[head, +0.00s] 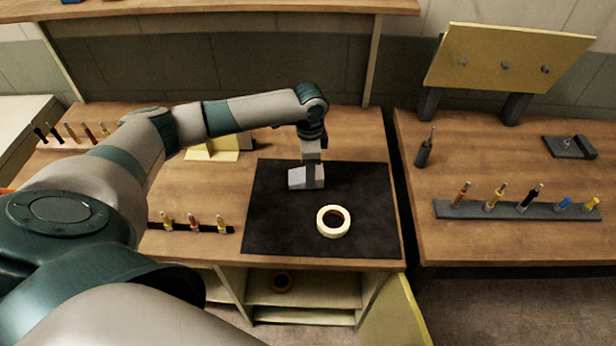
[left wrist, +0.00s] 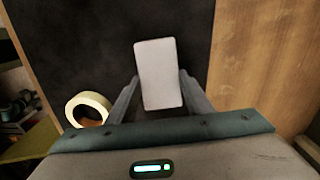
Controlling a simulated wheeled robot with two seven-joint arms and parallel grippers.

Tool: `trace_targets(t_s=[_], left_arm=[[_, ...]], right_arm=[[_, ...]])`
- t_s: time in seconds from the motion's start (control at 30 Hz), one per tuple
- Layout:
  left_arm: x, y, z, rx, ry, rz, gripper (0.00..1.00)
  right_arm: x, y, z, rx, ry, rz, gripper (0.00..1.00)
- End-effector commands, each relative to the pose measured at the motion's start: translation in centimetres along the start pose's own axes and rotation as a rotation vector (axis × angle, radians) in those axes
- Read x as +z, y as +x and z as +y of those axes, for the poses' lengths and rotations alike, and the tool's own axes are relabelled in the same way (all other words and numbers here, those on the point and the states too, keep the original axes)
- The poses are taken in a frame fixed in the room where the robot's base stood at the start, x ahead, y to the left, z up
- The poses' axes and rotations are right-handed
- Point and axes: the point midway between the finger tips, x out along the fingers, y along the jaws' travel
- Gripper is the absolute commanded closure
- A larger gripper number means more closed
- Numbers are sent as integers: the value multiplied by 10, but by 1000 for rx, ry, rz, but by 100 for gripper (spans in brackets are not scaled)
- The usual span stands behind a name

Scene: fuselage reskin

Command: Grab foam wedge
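The foam wedge (head: 297,179) shows as a pale grey-white block at the upper middle of the black mat. My left gripper (head: 312,183) points down at it from above and hides its right part in the head view. In the left wrist view the wedge (left wrist: 158,72) lies between the two fingers of my left gripper (left wrist: 159,77), one fingertip at each long side. The fingertips appear close against it; I cannot tell whether they press on it. I cannot tell whether the wedge rests on the mat. My right gripper is not in view.
A cream tape roll (head: 333,221) lies on the black mat (head: 270,225), in front of the wedge. A strip with several tools (head: 193,224) is left of the mat. A yellow angled piece (head: 213,152) stands behind-left. A gap separates the second bench (head: 450,165) at right.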

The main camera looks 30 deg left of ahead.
Motion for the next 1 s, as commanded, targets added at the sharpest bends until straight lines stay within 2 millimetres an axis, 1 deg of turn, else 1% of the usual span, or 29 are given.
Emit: trace_targets(t_s=[0.33,0.47,0.57,0.67,0.73,1.0], left_arm=[[0,-1,0,0,0,0,75],[0,-6,-1,-2,1,1,75],[0,-15,-1,-3,0,2,75],[-1,-28,-1,-2,0,2,75],[-1,-40,-1,-4,1,4,75],[-41,-70,36,-2,5,5,75]], right_arm=[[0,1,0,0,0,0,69],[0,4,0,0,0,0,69],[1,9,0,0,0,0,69],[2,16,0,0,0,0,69],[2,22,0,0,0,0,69],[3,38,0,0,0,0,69]])
